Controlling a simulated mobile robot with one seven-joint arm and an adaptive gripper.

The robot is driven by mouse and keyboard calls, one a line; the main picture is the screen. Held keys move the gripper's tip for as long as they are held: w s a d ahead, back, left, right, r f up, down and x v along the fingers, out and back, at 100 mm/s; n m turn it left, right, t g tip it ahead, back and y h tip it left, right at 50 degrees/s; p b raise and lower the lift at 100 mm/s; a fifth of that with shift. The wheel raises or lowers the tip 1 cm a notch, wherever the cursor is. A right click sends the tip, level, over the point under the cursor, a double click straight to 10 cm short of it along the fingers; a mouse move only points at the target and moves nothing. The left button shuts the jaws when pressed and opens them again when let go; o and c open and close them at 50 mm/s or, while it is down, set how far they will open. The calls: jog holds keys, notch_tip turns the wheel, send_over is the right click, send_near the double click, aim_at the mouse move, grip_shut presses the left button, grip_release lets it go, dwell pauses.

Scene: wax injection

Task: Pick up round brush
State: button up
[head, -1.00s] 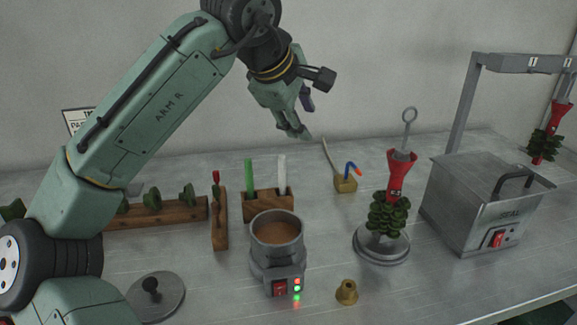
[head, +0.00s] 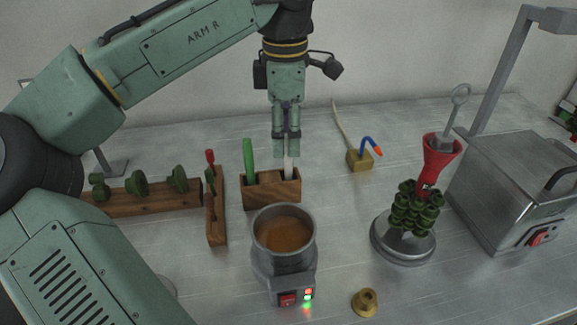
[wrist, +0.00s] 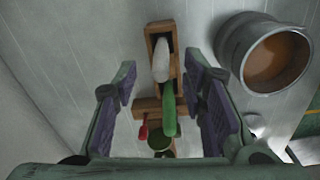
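A wooden holder (head: 262,191) stands on the bench with a green-handled tool (head: 249,160) and a white-handled tool (head: 288,169) upright in it. I cannot tell which of them is the round brush, as their lower ends are hidden. My gripper (head: 287,153) points down over the white handle, its fingers overlapping the handle's top in the head view. In the wrist view my gripper (wrist: 162,78) is open, with purple pads apart. The white handle (wrist: 161,62) and green handle (wrist: 168,112) show between the pads; neither is visibly gripped.
A wax pot (head: 284,250) stands in front of the holder. A wooden stand with a red-handled tool (head: 211,158) is to the left, near a rack of green pieces (head: 139,184). A brass block (head: 359,161) is behind right; a red-and-green wax tree (head: 415,207) stands farther right.

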aim_at(288, 178)
jog(key=f, duration=0.3)
jog(key=f+p, duration=0.1)
jog(key=f, duration=0.1)
jog(key=shift+d, duration=0.25)
jog(key=shift+c, duration=0.3)
grip_shut()
